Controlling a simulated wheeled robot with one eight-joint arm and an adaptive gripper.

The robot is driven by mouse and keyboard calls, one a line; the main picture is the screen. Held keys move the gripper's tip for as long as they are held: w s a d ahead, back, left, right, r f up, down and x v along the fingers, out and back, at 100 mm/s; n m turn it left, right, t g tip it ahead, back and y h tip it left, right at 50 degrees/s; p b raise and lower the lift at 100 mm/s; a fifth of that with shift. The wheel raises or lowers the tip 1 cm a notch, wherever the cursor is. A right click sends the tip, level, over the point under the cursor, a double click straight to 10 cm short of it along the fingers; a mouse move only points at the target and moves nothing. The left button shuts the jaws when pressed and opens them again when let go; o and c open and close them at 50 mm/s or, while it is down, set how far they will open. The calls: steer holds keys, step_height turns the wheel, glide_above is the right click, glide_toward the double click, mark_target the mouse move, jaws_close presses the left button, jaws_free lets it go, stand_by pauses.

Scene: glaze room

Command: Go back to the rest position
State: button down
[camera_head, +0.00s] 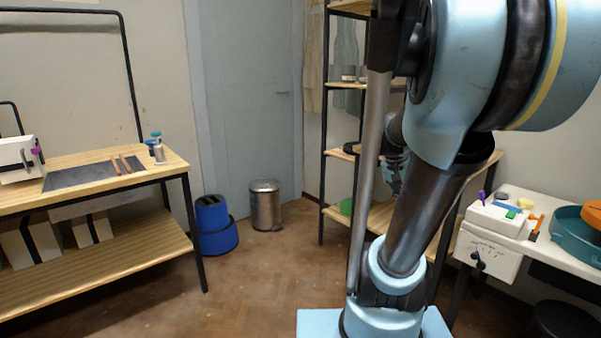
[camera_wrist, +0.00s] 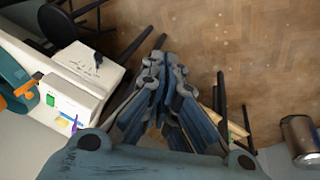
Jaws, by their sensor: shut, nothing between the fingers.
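My gripper (camera_wrist: 164,72) is shut and empty in the wrist view, its fingers together over the gap between the white table and the wooden shelf. In the head view my gripper (camera_head: 394,172) shows only in part, behind my own arm, in front of the wooden shelf rack (camera_head: 368,86). Most of it is hidden there by an arm link. It appears to hang in free air and touch nothing.
A white box (camera_head: 496,217) with small items on it and a teal basin (camera_head: 580,232) are on the right table. A workbench (camera_head: 165,162) stands left. A blue bin (camera_head: 214,228) and a metal bin (camera_head: 265,205) stand near the door. The middle floor is clear.

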steer(key=s+a+f+n+t+y, duration=0.1)
steer(key=s+a+f+n+y, duration=0.2)
steer(key=s+a+f+n, duration=0.4)
steer(key=shift+s+a+f+t+y, duration=0.3)
steer(key=shift+s+a+f, duration=0.7)
steer(key=shift+a, duration=1.65)
steer(key=shift+s+d+r, duration=0.15)
